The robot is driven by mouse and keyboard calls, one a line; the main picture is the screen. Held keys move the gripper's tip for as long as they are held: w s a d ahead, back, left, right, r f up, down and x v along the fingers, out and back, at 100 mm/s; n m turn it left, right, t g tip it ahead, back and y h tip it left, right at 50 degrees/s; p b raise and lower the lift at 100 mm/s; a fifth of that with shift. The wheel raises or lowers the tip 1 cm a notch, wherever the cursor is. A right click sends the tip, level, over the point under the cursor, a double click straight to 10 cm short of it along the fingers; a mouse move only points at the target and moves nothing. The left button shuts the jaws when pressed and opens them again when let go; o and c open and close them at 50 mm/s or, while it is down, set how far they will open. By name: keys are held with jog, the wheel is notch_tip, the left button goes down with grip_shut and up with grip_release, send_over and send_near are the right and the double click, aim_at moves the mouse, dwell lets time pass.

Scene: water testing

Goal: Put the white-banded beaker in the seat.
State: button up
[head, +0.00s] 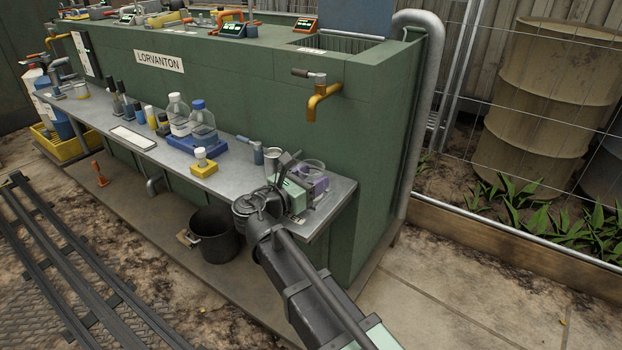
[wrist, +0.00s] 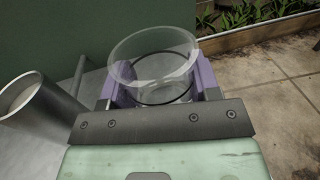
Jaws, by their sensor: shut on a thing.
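My gripper (head: 312,178) is over the near right end of the grey metal bench. In the wrist view its purple fingers (wrist: 164,88) are on either side of a clear round beaker (wrist: 152,52) and shut on it. The beaker is upright with its open rim up, and also shows in the head view (head: 313,165). A pale whitish patch shows low on its wall; I cannot tell whether it is a full band. A dark ring shows around or under its base. I cannot make out the seat or whether the beaker touches the bench.
A grey metal cylinder (wrist: 38,108) stands close left of my gripper; the green wall (head: 370,130) is behind. A brass tap (head: 321,98) juts out above. A yellow holder (head: 204,169) and blue tray with bottles (head: 197,146) stand farther left. The bench edge is near.

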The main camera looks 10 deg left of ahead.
jog(key=o, duration=0.9)
jog(key=shift+o, duration=0.2)
jog(key=shift+v, duration=3.95)
jog(key=shift+s, duration=0.1)
jog(key=s, duration=2.2)
